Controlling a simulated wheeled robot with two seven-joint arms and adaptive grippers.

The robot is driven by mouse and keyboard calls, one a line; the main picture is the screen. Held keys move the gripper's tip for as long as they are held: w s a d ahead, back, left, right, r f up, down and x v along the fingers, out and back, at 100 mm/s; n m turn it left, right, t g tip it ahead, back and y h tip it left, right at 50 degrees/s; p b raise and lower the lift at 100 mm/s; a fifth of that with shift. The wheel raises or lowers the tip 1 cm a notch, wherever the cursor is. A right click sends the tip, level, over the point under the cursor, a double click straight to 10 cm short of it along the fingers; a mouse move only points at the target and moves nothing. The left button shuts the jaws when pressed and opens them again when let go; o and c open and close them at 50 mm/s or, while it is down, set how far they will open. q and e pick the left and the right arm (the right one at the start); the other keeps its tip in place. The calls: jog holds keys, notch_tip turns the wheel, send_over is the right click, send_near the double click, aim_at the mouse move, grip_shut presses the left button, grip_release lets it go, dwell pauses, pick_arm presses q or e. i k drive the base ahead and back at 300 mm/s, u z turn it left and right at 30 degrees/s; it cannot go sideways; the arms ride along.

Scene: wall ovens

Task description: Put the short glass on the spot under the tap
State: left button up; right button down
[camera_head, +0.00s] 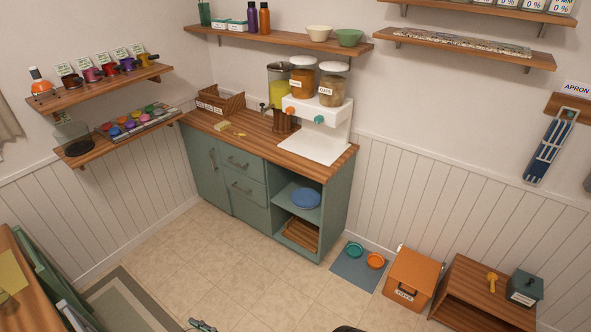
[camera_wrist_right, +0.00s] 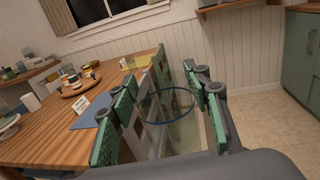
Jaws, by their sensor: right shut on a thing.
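My right gripper (camera_wrist_right: 165,105) has its green-padded fingers closed around the short glass (camera_wrist_right: 168,122) in the right wrist view. The glass is clear, and its round rim shows between the fingers. The tap (camera_head: 264,107) is on the drink dispenser (camera_head: 279,88) with yellow liquid, on the wooden counter in the head view. The spot under the tap is too small to make out clearly. At the bottom edge of the head view a dark piece, probably my left gripper (camera_head: 201,326), barely shows; its jaws cannot be read.
A white double dispenser (camera_head: 318,115) with jars stands right of the tap, and a wooden crate (camera_head: 220,102) stands left on the counter (camera_head: 336,165). A wooden table (camera_wrist_right: 55,138) is close beside my right gripper. The tiled floor before the cabinet is clear.

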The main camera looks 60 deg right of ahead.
aim_at(265, 142)
jog(key=u, duration=1.1)
jog(key=k, duration=0.1)
jog(key=z, duration=2.8)
jog(key=i, duration=0.8)
jog(key=z, duration=0.9)
jog(key=i, duration=1.4)
jog(key=u, duration=0.75)
jog(key=i, duration=1.05)
jog(key=u, duration=0.8)
